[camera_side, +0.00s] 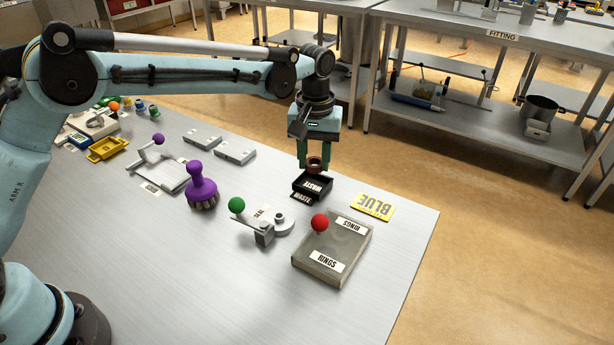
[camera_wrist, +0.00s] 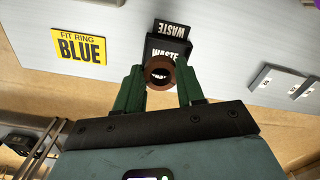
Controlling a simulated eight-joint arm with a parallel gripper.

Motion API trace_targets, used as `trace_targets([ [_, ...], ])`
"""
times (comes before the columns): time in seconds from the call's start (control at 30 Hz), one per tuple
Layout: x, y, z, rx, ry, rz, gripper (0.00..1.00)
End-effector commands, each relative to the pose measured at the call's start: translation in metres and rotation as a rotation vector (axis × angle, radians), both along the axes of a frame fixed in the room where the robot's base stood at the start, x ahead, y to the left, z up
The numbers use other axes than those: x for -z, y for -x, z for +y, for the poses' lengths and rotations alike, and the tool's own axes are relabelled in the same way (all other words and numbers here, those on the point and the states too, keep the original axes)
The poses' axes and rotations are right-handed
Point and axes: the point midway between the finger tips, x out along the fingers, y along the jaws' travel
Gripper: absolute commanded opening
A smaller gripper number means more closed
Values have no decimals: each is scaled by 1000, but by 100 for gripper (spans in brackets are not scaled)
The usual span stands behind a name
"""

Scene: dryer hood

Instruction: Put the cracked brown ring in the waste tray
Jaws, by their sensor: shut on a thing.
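My gripper (camera_side: 314,163) is shut on a brown ring (camera_side: 314,164), held between the green fingers above the waste tray. The ring (camera_wrist: 159,61) also shows in the wrist view between the fingertips, with the tray seen through its hole. I cannot make out a crack in it. The black waste tray (camera_side: 326,183) stands on the table just below the ring, with a WASTE label in front. In the wrist view the tray (camera_wrist: 183,46) lies beyond the ring, which covers part of it.
A grey RINGS box (camera_side: 345,262) with a red knob stands nearby. A yellow BLUE sign (camera_side: 373,206) lies right of the tray. A SEAL fixture (camera_side: 265,228) with a green knob and a purple-handled brush (camera_side: 202,188) stand to the left.

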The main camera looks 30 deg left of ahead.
Motion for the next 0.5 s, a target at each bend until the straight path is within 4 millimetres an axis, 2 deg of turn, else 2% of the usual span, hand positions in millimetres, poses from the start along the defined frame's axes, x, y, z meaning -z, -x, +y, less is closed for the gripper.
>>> trace_targets([
  [0.23, 14, -10, 10, 1, 0, 0, 5],
  [0.5, 47, -10, 10, 1, 0, 0, 5],
])
